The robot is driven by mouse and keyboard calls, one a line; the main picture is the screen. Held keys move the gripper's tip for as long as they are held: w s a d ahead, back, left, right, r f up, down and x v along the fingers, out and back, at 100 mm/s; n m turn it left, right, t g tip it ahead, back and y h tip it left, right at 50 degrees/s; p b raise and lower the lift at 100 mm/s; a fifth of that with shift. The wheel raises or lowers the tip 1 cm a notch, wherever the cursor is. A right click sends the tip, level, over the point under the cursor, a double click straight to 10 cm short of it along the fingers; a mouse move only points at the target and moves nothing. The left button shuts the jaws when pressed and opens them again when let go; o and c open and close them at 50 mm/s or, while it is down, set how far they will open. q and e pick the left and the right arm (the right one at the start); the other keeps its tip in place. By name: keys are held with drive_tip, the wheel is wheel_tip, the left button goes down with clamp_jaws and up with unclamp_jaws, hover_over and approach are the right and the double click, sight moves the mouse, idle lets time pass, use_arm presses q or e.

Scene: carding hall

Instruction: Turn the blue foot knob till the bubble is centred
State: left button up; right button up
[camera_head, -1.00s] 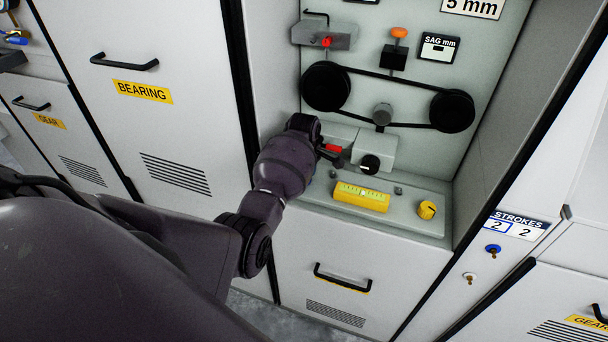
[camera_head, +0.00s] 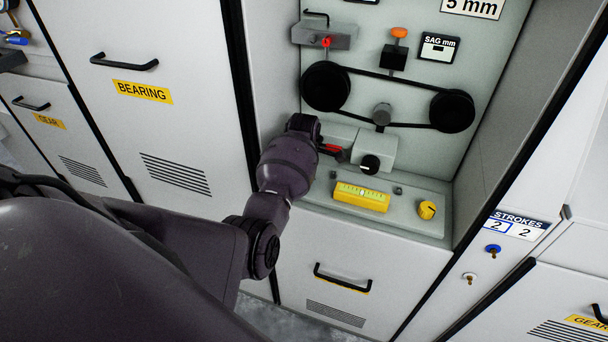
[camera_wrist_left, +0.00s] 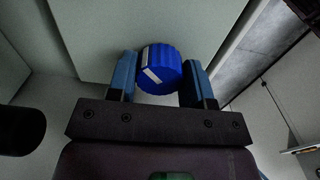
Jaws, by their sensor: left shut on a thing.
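The blue foot knob (camera_wrist_left: 159,72), ribbed with a white mark on its face, sits between the two fingers of my left gripper (camera_wrist_left: 158,80) in the left wrist view. The gripper is shut on it. In the head view the knob and the fingers are hidden by my left wrist. The yellow spirit level (camera_head: 361,198) lies on the grey ledge (camera_head: 408,207), with a pale green window. Its bubble looks near the middle of the window, but is too small to judge exactly. My right gripper is not in view.
A yellow knob (camera_head: 427,210) stands right of the level. Behind are a grey block with a black knob (camera_head: 370,164), a red part (camera_head: 333,149) close to my wrist, and a belt on black pulleys (camera_head: 452,111). A cabinet handle (camera_head: 342,278) sticks out below.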

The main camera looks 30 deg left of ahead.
use_arm(q)
drive_tip(key=o, duration=0.9)
drive_tip(key=shift+r, duration=0.15)
wheel_tip(320, 180, up, 11)
drive_tip(key=shift+f, duration=0.2)
drive_tip(key=shift+s, duration=0.1)
